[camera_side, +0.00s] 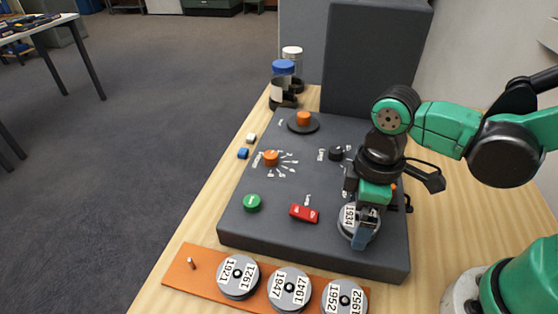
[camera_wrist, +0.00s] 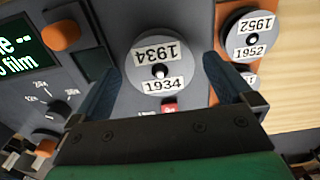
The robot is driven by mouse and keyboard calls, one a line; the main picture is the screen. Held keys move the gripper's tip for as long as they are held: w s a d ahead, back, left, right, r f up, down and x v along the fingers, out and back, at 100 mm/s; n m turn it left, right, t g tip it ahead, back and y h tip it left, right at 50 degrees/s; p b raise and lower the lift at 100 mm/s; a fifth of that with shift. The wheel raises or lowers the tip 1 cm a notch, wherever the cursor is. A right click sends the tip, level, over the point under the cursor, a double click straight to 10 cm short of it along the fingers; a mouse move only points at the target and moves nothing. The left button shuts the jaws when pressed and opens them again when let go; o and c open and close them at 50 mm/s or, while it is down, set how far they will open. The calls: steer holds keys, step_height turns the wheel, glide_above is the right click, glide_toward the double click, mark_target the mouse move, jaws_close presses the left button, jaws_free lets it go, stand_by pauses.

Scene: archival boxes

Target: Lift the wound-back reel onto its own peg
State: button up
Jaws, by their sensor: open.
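The grey reel marked 1934 (camera_side: 347,222) sits at the front right of the dark grey console (camera_side: 300,244), partly hidden by my gripper (camera_side: 362,224). On the orange-brown board (camera_side: 172,279) in front, a bare peg (camera_side: 191,263) stands at the left end. Reels marked 1921 (camera_side: 238,276), 1947 (camera_side: 289,288) and 1952 (camera_side: 344,299) sit beside it.
The console carries a red piece (camera_side: 304,213), a green button (camera_side: 252,203), orange knobs (camera_side: 271,158) and a black knob (camera_side: 336,153). A tall grey panel (camera_side: 375,60) stands behind. Jars (camera_side: 284,70) stand at the back left. Small blocks (camera_side: 243,153) lie left of the console.

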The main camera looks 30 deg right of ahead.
steer(key=shift+f, duration=0.3)
steer(key=shift+c, duration=0.2)
steer(key=c, duration=1.1)
steer(key=shift+r, duration=0.1)
steer(key=shift+c, duration=0.3)
